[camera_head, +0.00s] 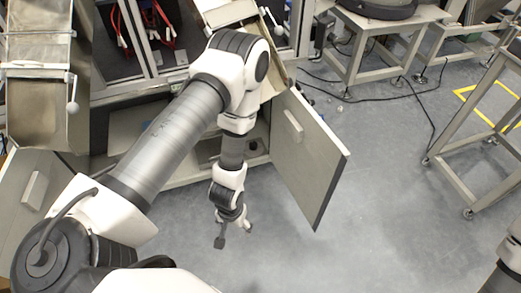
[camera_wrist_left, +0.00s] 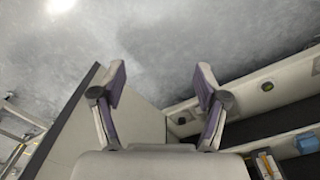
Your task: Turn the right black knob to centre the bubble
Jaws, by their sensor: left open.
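My left gripper (camera_head: 234,235) hangs open and empty in front of the open cabinet in the head view. Its two spread fingers (camera_wrist_left: 161,82) also show in the left wrist view, with only floor and cabinet parts behind them. My right gripper is out of view.
An open cabinet door (camera_head: 308,160) stands to the right of my left arm. The cabinet's other door (camera_head: 22,200) is at the left. A blue box (camera_wrist_left: 307,143) is inside the cabinet. A metal table (camera_head: 385,35) stands behind. Grey floor (camera_head: 385,220) at right is clear.

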